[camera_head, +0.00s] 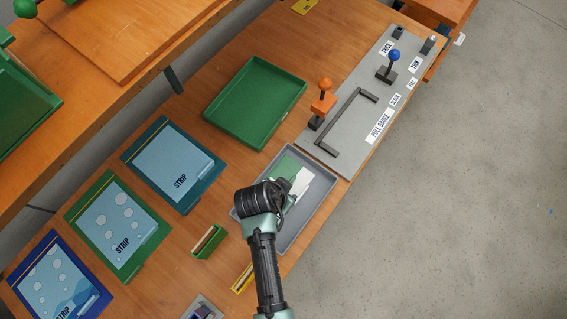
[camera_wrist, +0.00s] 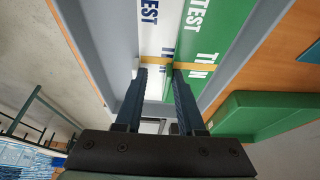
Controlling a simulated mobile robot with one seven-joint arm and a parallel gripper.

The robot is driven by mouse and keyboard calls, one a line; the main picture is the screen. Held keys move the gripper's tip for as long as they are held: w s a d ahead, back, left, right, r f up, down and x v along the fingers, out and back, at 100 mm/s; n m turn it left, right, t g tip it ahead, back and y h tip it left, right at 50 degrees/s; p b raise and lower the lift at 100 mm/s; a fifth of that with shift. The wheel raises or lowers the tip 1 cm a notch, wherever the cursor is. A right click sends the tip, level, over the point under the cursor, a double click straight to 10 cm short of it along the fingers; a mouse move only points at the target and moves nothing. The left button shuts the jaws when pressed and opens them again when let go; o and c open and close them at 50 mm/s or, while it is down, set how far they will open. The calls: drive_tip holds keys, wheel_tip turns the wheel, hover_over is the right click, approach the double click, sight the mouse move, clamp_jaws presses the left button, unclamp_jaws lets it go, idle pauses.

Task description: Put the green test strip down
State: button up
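The green test strip (camera_head: 287,164), marked "TEST THIN", lies in the grey tray (camera_head: 322,208) beside a white strip (camera_head: 301,182). In the wrist view the green strip (camera_wrist: 222,40) is on the right and the white strip (camera_wrist: 153,28) on the left, with a tan band across both. My gripper (camera_wrist: 164,68) is low over the strips. In the head view my gripper (camera_head: 277,190) and wrist hide the near ends of the strips and part of the tray.
An empty green tray (camera_head: 254,104) stands behind the grey tray. A grey panel with levers (camera_head: 357,110) is at the right. Several "STRIP" boards (camera_head: 175,164) lie at the left. A small green holder (camera_head: 209,241) stands left of my arm. The table edge runs close by.

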drive_tip(key=v, duration=1.2)
drive_tip(key=w+a+r+n+t+y, duration=0.15)
drive_tip(key=w+r+t, duration=0.45)
drive_tip(key=w+r, duration=0.7)
drive_tip(key=w+r+n+t+y, duration=0.15)
drive_tip(key=w+r+t, duration=0.45)
drive_tip(key=r, duration=1.3)
wheel_tip(320, 180, up, 17)
drive_tip(key=s+d+n+t, duration=0.1)
drive_tip(key=d+n+t, duration=0.1)
drive_tip(key=t, duration=0.3)
drive_tip(key=s+d+r+n+t, duration=0.1)
drive_tip(key=s+r+t, duration=0.2)
drive_tip(key=s+r, duration=0.2)
drive_tip(key=s+d+r+n+t, duration=0.1)
drive_tip(key=s+r+t, duration=0.2)
drive_tip(key=r, duration=0.9)
drive_tip(key=shift+s+r+t, duration=0.35)
drive_tip(key=shift+s+t, duration=0.05)
drive_tip(key=shift+s, duration=0.75)
drive_tip(key=shift+d, duration=0.1)
